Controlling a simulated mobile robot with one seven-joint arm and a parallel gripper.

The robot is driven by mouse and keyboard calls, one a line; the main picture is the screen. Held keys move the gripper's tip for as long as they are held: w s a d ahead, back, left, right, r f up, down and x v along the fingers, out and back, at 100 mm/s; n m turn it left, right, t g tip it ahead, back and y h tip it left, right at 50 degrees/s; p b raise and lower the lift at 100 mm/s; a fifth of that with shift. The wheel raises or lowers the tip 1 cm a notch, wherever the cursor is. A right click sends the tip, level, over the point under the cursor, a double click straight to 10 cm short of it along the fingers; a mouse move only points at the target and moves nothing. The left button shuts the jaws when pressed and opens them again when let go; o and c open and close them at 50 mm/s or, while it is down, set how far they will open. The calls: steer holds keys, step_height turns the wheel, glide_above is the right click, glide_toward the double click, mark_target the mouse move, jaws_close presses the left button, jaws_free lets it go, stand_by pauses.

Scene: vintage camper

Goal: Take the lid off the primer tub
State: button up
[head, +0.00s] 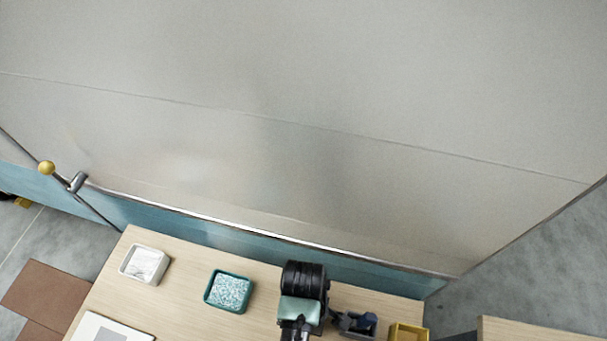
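I cannot pick out a primer tub or its lid with certainty. A black, ribbed cylindrical part of my arm (304,279) stands over the wooden table near the bottom middle of the head view. Below it is a pale mint block (300,309); I cannot tell whether it is part of my arm or a separate thing. Dark narrow parts run from it to the bottom edge. My fingertips cannot be made out, and whatever lies under the arm is hidden.
On the wooden table (190,292) are a white tray with pale contents (145,264), a teal tray of speckled pieces (228,291), a dark bin with blue-grey items (356,325), a yellow bin (408,332) and a white sheet (98,328). The camper wall (330,190) rises close behind.

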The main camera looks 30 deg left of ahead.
steer(key=shift+f, duration=0.15)
jaws_close()
stand_by(0.4)
